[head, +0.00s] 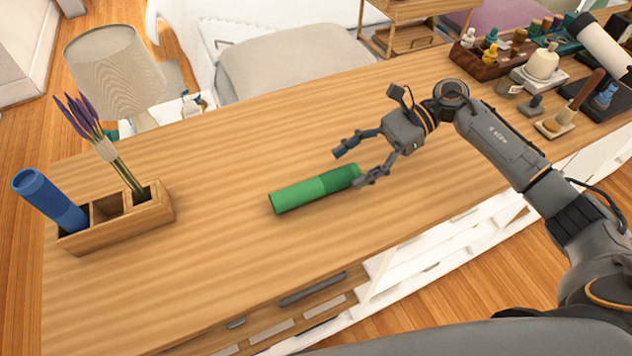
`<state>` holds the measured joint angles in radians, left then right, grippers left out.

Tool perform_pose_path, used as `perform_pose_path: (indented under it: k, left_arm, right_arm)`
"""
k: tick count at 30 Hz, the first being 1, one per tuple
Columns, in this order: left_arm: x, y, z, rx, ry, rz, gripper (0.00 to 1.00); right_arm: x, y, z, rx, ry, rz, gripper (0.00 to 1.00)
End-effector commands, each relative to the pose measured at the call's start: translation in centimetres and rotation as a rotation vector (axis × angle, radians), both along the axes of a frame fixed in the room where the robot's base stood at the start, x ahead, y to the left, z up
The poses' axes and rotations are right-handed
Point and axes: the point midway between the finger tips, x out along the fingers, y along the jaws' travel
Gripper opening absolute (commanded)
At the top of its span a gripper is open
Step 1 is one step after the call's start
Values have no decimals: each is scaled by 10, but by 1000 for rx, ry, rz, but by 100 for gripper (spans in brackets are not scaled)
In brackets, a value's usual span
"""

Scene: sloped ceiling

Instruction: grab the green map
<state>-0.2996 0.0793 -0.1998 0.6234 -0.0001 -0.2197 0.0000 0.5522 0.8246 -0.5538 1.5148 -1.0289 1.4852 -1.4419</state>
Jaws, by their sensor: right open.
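The green map (310,189) is a rolled green cylinder lying on its side on the wooden table. A darker green band covers its right part. My right gripper (349,169) is open at the map's right end, with one finger beyond the far side and the other by the near right end. I cannot tell whether a finger touches it. My left gripper is not in view.
A wooden holder (160,212) at the left of the table (250,260) holds a blue roll (48,198) and purple flowers (88,125). A tray (488,62) with small bottles and other items fill the back right. The table around the map is clear.

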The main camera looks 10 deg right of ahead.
Motion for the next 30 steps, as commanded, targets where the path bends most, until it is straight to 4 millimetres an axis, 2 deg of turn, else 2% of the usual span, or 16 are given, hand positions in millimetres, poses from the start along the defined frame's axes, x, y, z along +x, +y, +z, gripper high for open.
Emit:
perform_pose_path:
  k: [3, 11, 15, 18, 26, 30]
  left_arm:
    - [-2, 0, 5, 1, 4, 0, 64]
    - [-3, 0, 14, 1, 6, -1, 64]
    - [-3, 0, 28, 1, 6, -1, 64]
    - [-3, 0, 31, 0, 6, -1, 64]
    - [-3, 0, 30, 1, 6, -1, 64]
    - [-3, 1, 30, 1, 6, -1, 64]
  right_arm:
    - [-3, 13, -4, 0, -1, 1, 66]
    - [-5, 28, -9, 1, 1, 2, 66]
    - [-7, 48, -14, 2, 1, 2, 66]
    - [-10, 60, -22, 1, 1, 1, 66]
    - [-10, 64, -27, 0, 0, -1, 66]
    - [-10, 64, -27, -1, -1, -1, 37]
